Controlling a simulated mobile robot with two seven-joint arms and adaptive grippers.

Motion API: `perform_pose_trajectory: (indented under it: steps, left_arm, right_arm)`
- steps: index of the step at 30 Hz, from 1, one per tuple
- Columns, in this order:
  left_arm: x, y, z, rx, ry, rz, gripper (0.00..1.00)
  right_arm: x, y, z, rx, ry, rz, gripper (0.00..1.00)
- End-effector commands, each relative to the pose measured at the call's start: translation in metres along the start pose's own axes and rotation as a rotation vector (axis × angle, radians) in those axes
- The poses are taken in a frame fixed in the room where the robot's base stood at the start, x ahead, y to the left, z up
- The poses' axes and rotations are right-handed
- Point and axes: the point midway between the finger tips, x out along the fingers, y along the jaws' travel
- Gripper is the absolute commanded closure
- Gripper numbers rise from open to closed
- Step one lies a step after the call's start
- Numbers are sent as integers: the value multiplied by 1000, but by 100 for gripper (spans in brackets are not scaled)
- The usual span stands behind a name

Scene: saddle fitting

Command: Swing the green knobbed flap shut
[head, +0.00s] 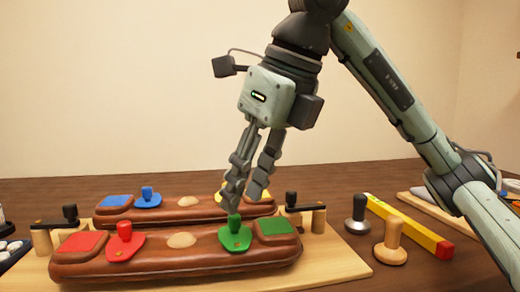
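The green flap (236,240) with its upright green knob (234,221) sits on the right part of the near brown saddle piece (180,262). It lies to the left of a square green pad (275,227) and does not cover it. My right gripper (246,197) points down just above the green knob. Its two fingers are apart, with nothing seen between them. The left fingertip is close to the knob's top; I cannot tell whether they touch. My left gripper is not in view.
The near piece also carries a red knobbed flap (125,245). A second brown piece behind has a blue knobbed flap (148,201) and a yellow part mostly hidden by my gripper. Black-topped clamps (304,208), a wooden knob tool (391,245) and a yellow level (410,225) stand near.

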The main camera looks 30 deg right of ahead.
Motion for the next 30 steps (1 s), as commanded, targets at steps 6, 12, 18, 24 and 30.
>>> perform_pose_trajectory:
  steps: [6,12,18,24,30]
  left_arm:
    - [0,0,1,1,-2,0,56]
    - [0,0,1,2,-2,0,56]
    - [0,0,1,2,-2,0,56]
    - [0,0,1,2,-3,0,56]
    - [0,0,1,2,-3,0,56]
  right_arm:
    - [-47,-1,0,3,-5,-4,64]
    - [-70,0,0,1,-2,-3,64]
    - [-77,0,0,0,1,-1,64]
    - [-77,0,0,0,1,0,64]
    - [-77,0,0,1,0,-1,64]
